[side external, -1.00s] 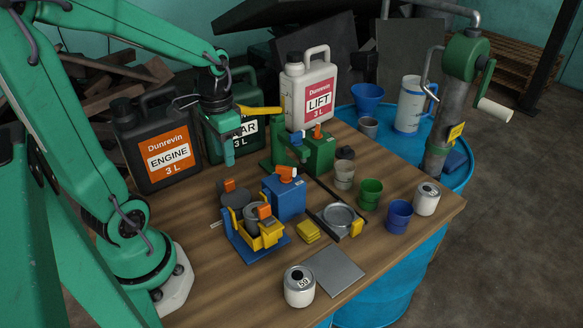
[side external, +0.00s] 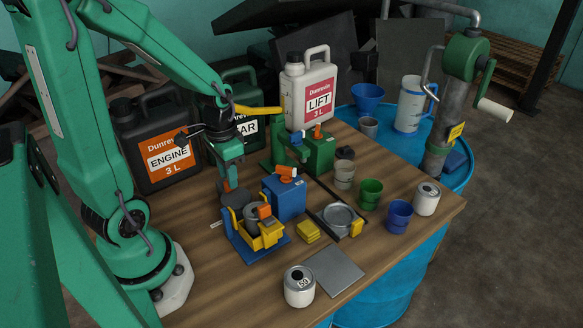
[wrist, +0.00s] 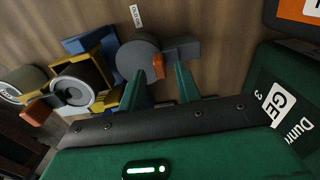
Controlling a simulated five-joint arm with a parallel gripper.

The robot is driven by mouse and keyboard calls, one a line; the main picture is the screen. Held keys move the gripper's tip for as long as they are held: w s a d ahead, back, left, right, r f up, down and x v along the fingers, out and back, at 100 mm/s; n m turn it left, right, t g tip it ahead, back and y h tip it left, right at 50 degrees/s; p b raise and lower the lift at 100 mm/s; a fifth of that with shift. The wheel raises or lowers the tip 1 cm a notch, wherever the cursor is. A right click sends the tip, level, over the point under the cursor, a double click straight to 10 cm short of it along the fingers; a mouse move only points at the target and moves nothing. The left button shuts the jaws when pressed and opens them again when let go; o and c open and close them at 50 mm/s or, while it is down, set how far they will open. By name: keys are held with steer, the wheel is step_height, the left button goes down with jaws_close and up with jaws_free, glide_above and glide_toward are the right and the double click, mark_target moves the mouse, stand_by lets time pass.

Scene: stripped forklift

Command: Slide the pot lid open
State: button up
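A dark grey round lid (side external: 236,198) lies on the table beside the blue and yellow device, and it also shows in the wrist view (wrist: 134,55). A small orange tab (wrist: 158,66) stands at its edge. My gripper (side external: 228,185) is low over the lid, pointing down. In the wrist view my gripper (wrist: 159,76) is open, with one green finger on each side of the orange tab. I cannot tell whether either finger touches it. In the side view my fingers partly hide the tab.
A blue box (side external: 284,199) with an orange top stands close right. The yellow and blue device (side external: 258,238) is in front. Black (side external: 160,150) and green (side external: 245,140) canisters stand close behind. A white label (wrist: 136,16) lies near the lid. Bare wood is at the front left.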

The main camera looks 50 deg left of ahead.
steer(key=shift+f, duration=0.6)
jaws_close()
steer(key=shift+a, duration=0.15)
steer(key=a, duration=0.6)
steer(key=shift+a, duration=0.1)
jaws_free()
